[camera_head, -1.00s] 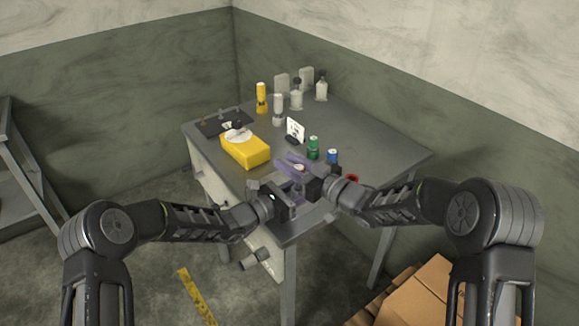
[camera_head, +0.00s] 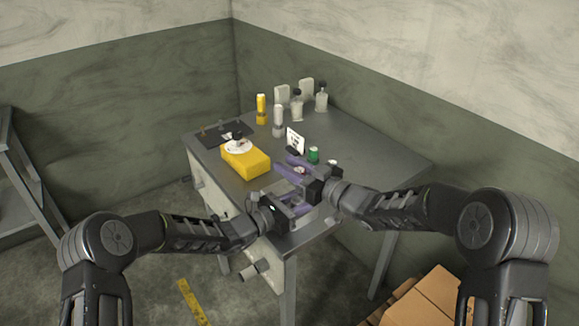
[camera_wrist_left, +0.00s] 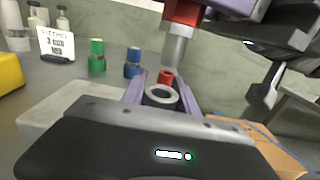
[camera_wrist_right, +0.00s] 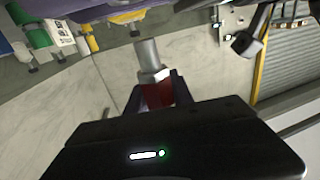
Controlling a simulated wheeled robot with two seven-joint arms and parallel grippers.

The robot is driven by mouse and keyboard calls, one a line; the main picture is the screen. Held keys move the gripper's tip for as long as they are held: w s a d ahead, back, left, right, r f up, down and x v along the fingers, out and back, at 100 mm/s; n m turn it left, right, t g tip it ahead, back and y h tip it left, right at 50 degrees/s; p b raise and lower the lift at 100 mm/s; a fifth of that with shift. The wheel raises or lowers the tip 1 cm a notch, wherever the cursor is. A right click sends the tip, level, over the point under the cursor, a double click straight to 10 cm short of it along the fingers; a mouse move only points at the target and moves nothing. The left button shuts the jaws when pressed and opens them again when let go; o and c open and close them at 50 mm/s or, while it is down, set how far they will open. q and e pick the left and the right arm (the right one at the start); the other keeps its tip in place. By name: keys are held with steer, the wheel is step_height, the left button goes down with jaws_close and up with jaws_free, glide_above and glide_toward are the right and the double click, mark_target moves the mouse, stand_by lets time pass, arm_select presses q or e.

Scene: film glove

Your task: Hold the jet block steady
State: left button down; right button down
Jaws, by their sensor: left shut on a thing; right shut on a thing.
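My left gripper (camera_head: 291,209) is shut on a small piece with a pale ring-shaped mouth (camera_wrist_left: 161,97), which I take to be the jet block. In the left wrist view, a red part (camera_wrist_left: 166,76) shows just behind the ring. My right gripper (camera_head: 312,190) is shut on a red part with a silver hex and cylinder (camera_wrist_right: 152,75). In the left wrist view, this silver cylinder (camera_wrist_left: 177,48) points down above and slightly right of the ring, apart from it. Both grippers are close together over the table's front corner. In the head view they hide the held pieces.
A blue bottle (camera_wrist_left: 133,63) stands near too. Cardboard boxes (camera_head: 425,298) lie on the floor at the right.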

steer(key=shift+r, duration=0.15)
step_height(320, 180, up, 3)
steer(key=shift+f, duration=0.15)
arm_select(q)
steer(key=c, duration=0.9)
jaws_free()
steer(key=shift+o, duration=0.2)
steer(key=shift+a, duration=0.1)
steer(key=v, duration=1.2)
